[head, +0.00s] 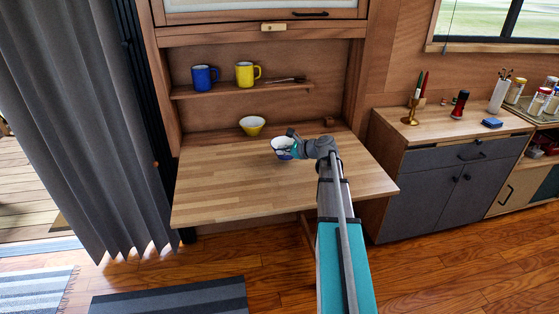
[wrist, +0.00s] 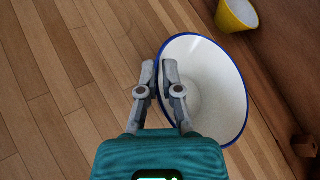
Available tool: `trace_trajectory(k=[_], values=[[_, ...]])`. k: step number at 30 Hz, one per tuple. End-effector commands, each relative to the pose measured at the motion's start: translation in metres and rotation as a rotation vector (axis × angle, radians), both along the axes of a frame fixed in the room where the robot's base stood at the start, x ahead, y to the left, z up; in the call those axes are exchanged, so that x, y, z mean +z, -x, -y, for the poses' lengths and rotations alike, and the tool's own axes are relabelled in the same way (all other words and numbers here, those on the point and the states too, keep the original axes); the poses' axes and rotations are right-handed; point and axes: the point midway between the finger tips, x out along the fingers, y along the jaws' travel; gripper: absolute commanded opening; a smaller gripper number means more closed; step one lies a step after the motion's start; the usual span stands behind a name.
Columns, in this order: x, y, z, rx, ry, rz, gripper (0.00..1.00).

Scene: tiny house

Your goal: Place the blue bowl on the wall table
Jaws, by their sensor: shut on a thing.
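The blue bowl, white inside with a blue rim, shows in the head view (head: 280,144) and large in the wrist view (wrist: 215,90). My gripper (wrist: 160,70) is shut on the near-left side of its rim. It also shows in the head view (head: 291,143), partly covering the bowl. The bowl is over the wall table (head: 230,185), a wooden fold-down top, toward its back. The bowl looks tilted in the wrist view. I cannot tell whether its base touches the tabletop.
A yellow bowl (head: 252,125) stands at the back of the table, left of the held bowl. A shelf (head: 215,91) above holds a blue mug (head: 204,78) and a yellow mug (head: 246,73). A cabinet (head: 440,185) stands to the right. The table's front and left are clear.

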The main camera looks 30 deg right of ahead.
Motion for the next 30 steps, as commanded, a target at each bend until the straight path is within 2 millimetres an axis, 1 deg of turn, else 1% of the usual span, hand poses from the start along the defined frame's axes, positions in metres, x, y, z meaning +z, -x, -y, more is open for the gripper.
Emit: trace_trajectory(k=[1,3,9,12,24,25,30], values=[[-0.006,-0.004,0.001,0.000,0.000,0.000,0.00],[-0.012,-0.006,0.001,0.000,0.000,0.000,0.00],[-0.029,-0.005,0.001,0.000,0.000,0.000,0.00],[-0.034,-0.005,0.001,0.000,0.000,0.000,0.00],[-0.036,-0.005,0.001,0.000,0.000,0.000,0.00],[-0.036,-0.005,0.001,0.000,0.001,-0.001,0.12],[-0.036,-0.004,0.002,0.000,0.001,-0.001,0.43]])
